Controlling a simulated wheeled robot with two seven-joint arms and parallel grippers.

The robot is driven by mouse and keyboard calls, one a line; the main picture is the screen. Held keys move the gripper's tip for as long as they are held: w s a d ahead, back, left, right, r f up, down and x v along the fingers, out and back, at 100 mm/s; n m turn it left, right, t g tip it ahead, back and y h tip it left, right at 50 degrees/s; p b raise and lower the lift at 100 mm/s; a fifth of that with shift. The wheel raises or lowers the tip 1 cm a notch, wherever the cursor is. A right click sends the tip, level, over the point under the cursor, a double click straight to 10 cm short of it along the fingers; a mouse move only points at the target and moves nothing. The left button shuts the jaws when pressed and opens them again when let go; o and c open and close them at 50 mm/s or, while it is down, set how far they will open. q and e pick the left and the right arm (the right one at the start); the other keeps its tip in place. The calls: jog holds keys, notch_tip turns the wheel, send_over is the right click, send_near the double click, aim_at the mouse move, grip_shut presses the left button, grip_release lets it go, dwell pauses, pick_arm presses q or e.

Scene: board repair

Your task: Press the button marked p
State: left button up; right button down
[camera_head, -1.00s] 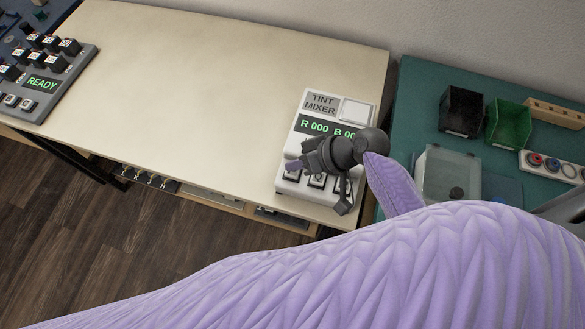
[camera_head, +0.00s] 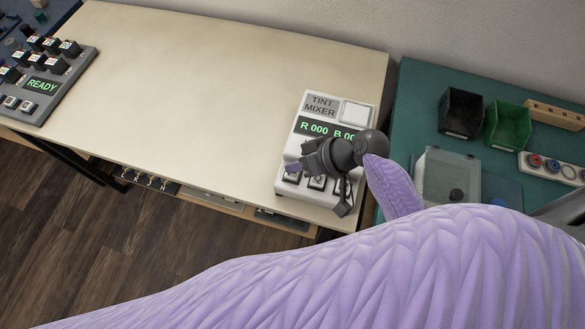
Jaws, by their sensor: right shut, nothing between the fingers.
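The white tint mixer box (camera_head: 285,187) sits at the right end of the cream table. It has a blank pale square at its top right and a green display reading "R 000 B 00", its right end covered. My left gripper is not in view.
A grey panel (camera_head: 75,82) with a READY display and several dark keys stands at the far left. The cream table (camera_head: 210,85) between is clear. On the green bench (camera_head: 415,110) at right are a black bin (camera_head: 461,112), a green bin (camera_head: 507,125) and a clear box (camera_head: 447,170).

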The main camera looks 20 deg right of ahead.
aim_at(296, 174)
dwell(0.8)
jog(key=shift+f, duration=0.4)
jog(key=shift+f+b, duration=0.55)
jog(key=shift+b, duration=0.05)
dwell(0.4)
jog(key=shift+r+p, duration=0.95)
jog(key=shift+p, duration=0.05)
notch_tip(296, 174, up, 5)
jog(key=p, duration=0.5)
jog(key=shift+r, duration=0.15)
